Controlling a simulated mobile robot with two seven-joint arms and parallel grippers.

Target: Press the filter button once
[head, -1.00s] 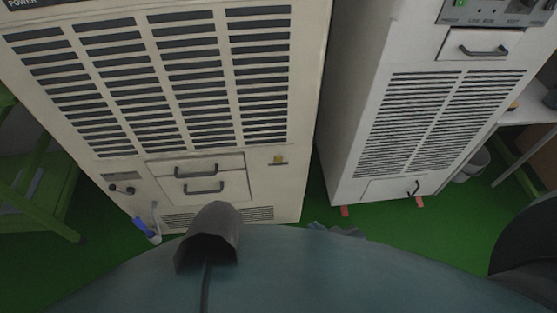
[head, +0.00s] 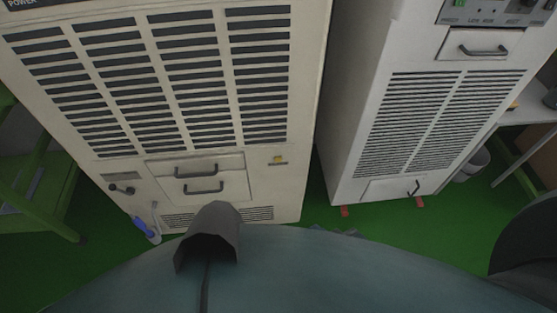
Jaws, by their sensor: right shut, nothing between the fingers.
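Two tall machines stand before me: a cream cabinet (head: 311,60) at left and a white cabinet (head: 345,110) at right. The white one has a control panel (head: 490,12) at the top edge, cut off by the frame, with a green switch (head: 459,4) and small knobs. Its labels are too small to read, so I cannot tell which control is the filter button. A small yellow part (head: 278,160) sits low on the cream cabinet. Only a dark sliver of my right gripper (head: 346,233) shows above my body's edge, low and apart from both cabinets. My left gripper is out of view.
A green frame (head: 40,205) stands at far left. A blue-handled tool (head: 146,230) is by the cream cabinet's lower left. A white table (head: 530,112) and a bin (head: 473,164) are at right. Green floor (head: 385,225) is open before the white cabinet.

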